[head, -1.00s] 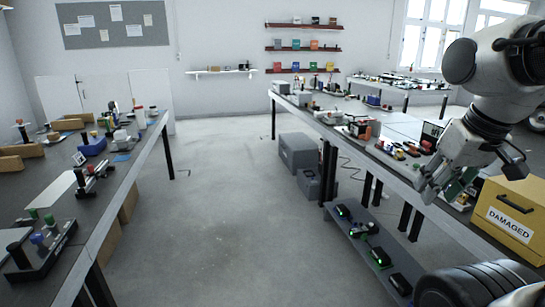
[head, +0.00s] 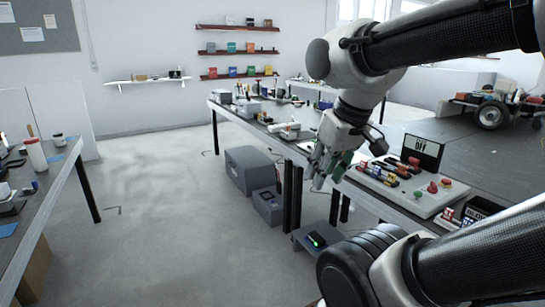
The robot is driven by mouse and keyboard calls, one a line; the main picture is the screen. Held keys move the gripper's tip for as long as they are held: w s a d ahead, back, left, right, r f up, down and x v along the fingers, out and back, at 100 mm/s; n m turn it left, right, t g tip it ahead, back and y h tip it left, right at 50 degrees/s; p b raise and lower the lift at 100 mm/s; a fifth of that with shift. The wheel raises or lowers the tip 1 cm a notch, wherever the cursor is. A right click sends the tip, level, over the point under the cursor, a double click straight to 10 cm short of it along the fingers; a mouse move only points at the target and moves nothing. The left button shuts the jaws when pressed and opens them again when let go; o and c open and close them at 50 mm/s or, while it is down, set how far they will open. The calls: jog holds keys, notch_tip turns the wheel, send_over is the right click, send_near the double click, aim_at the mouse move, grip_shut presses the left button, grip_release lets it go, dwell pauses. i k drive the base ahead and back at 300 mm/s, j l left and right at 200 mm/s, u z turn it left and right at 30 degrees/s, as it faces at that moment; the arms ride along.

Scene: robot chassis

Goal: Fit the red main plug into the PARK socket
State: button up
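A pale panel (head: 440,202) on the right bench carries a row of coloured plugs or connectors (head: 391,170), red, yellow and blue among them. Red parts show at its back edge (head: 414,161) and right side (head: 433,187); which one is the red main plug I cannot tell. No PARK label is readable, so I cannot pick out that socket. My gripper (head: 324,170) hangs just left of the panel, fingers down. A green patch shows at its fingers; whether it is part of the gripper or something behind is unclear. Whether the fingers are open or shut is too small to tell.
A small dark sign (head: 422,151) stands behind the panel. A wheeled chassis (head: 491,114) sits on the bench at far right. Grey boxes (head: 250,170) stand on the floor by the bench. The left bench (head: 62,172) is across open floor.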

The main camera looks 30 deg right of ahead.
aim_at(429, 151)
jog(key=i+z, duration=0.3)
jog(key=i, duration=0.15)
jog(key=i+j+z, duration=0.3)
jog(key=i, duration=0.15)
jog(key=i+z, duration=0.25)
jog(key=z, duration=0.2)
jog(key=i+j+z, duration=0.1)
jog(key=i+z, duration=0.2)
jog(key=z, duration=0.15)
jog(key=i+j+z, duration=0.2)
jog(key=z, duration=0.25)
jog(key=i+j+z, duration=0.25)
jog(key=z, duration=0.2)
jog(key=i+j+z, duration=0.3)
jog(key=j+z, duration=0.3)
